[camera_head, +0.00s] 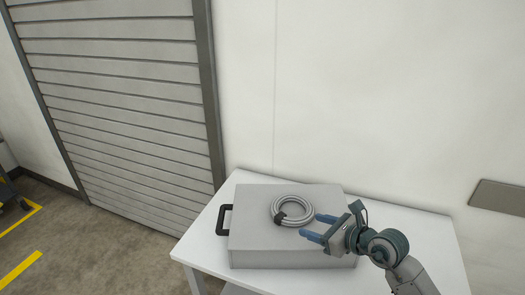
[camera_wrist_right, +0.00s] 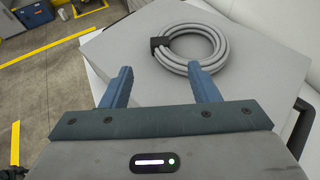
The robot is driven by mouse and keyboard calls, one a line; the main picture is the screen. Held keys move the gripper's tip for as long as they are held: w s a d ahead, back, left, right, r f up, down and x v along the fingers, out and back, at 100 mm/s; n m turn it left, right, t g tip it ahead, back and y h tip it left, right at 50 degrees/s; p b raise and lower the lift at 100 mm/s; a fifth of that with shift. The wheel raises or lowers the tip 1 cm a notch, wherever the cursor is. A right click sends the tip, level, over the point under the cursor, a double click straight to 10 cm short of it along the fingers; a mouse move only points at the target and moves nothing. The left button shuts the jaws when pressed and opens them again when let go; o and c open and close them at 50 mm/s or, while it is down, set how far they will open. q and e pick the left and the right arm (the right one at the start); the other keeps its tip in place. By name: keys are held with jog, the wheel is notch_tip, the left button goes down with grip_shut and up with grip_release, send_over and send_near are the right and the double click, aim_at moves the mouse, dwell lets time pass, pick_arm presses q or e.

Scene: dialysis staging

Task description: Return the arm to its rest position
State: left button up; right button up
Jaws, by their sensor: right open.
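My right gripper (camera_head: 312,228) reaches in from the lower right in the head view, over the right part of a grey case (camera_head: 262,246). Its two blue fingers are apart with nothing between them. A coiled grey hose (camera_head: 292,200) with a black strap lies on top of the case, just beyond the fingertips. In the right wrist view, the open fingers (camera_wrist_right: 160,85) point toward the coil (camera_wrist_right: 216,45), and the right finger's tip overlaps its near edge in the picture. I cannot tell whether they touch. My left gripper is not in view.
The case has a black handle (camera_head: 224,219) on its left side and stands on a white table (camera_head: 205,245). A plain wall (camera_head: 360,90) rises behind the table. A slatted shutter (camera_head: 120,100) stands to the left. The floor at the left has yellow lines (camera_head: 20,270).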

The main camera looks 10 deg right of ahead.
jog(key=s+r+m+t, duration=0.5)
jog(key=r+m+t, duration=0.55)
jog(key=m, duration=0.35)
jog(key=s+d+m+h, duration=0.1)
jog(key=d+m+h, duration=0.4)
jog(key=m+h, duration=0.5)
jog(key=s+d+f+m+g+h, duration=0.45)
jog(key=f+m+g, duration=0.25)
jog(key=f+m, duration=0.45)
jog(key=s+f+m+g+y, duration=0.1)
jog(key=s+f+g, duration=0.1)
jog(key=s+a+f+m+g, duration=0.1)
jog(key=s+f+m+g, duration=0.1)
jog(key=s+f, duration=0.1)
jog(key=s+a+f+m+g+y, duration=0.1)
jog(key=s+f+g, duration=0.1)
jog(key=s+f, duration=0.1)
jog(key=shift+s+a+m+y, duration=0.1)
jog(key=shift+a+m+y, duration=0.05)
jog(key=shift+m+y, duration=0.2)
jog(key=s+a+f+m+g+y, duration=0.1)
jog(key=s+a+f+g+y, duration=0.4)
jog(key=s, duration=0.4)
notch_tip(320, 180, down, 31)
jog(key=d+g+h, duration=0.1)
jog(key=d+g, duration=0.1)
jog(key=s+f, duration=1.6)
jog(key=f, duration=0.1)
jog(key=shift+s+d+f+m, duration=0.35)
jog(key=shift+s+m, duration=0.05)
